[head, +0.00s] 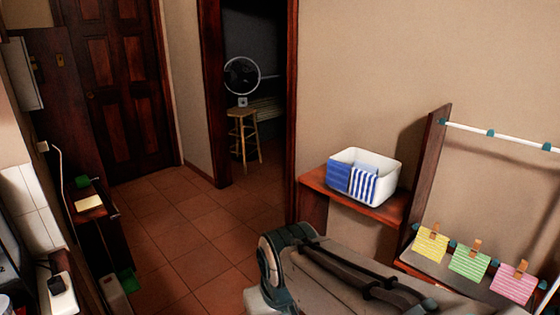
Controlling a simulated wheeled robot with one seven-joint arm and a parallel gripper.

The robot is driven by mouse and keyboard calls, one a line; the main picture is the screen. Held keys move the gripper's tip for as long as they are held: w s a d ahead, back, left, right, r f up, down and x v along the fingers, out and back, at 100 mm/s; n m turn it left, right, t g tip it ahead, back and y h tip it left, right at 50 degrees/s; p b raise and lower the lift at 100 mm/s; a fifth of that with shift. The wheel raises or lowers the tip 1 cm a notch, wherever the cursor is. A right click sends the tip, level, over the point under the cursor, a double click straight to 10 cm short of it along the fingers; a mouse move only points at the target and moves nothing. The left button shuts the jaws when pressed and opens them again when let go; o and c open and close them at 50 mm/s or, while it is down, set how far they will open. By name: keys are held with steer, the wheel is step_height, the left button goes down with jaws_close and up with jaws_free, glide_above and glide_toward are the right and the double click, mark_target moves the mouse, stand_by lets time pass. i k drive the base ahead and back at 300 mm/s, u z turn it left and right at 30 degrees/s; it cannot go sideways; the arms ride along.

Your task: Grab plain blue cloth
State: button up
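A blue cloth (338,177) hangs over the front rim of a white basket (386,183), at its left end. It looks blue all over; fine detail is too small to tell. Right beside it a blue-and-white striped cloth (364,186) hangs over the same rim. The basket stands on a small reddish wood shelf (314,182) against the wall. My arm shows at the bottom centre, in front of and below the shelf. My gripper is not in view, so its state and hold do not show.
A drying rack with a white rail (490,134) stands at the right. Yellow, green and pink cloths (470,262) are pegged on its lower line. Open tiled floor (190,225) lies to the left, towards a doorway with a stool (243,133). A counter edges the far left.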

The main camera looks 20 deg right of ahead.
mark_target(337, 176)
steer(key=i, duration=3.45)
steer(key=z, duration=3)
steer(key=i, duration=0.5)
